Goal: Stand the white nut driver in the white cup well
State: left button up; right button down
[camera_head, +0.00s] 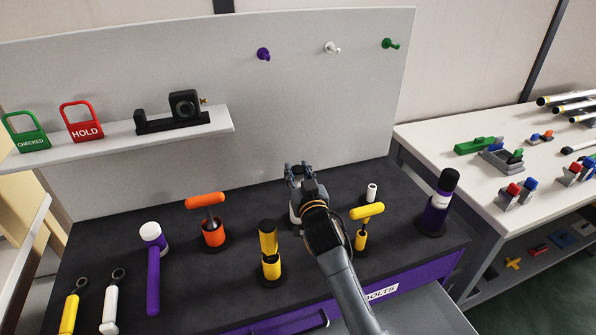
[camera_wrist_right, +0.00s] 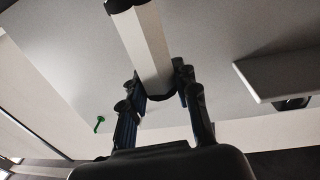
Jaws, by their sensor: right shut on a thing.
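The white nut driver (camera_wrist_right: 148,48), a white faceted handle with black ends, is between the fingers of my right gripper (camera_wrist_right: 162,98) in the wrist view. My right gripper (camera_head: 298,170) is shut on it above the middle of the dark bench in the head view. A white body (camera_head: 295,210) shows just below the gripper, partly hidden by my arm; I cannot tell whether it is the driver or a cup. A small white cylinder (camera_head: 371,192) on a dark base stands further right; I cannot tell if it is the white cup well. My left gripper is not in view.
An orange cup (camera_head: 213,236), a yellow cup (camera_head: 271,268) and a purple one (camera_head: 434,219) hold tools. A purple-handled mallet (camera_head: 153,280) lies left. A back panel (camera_head: 300,110) rises behind.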

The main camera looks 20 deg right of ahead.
jog(key=shift+f, duration=0.3)
dwell(0.7)
jog(key=c, duration=0.9)
grip_release()
jog(key=shift+c, duration=0.2)
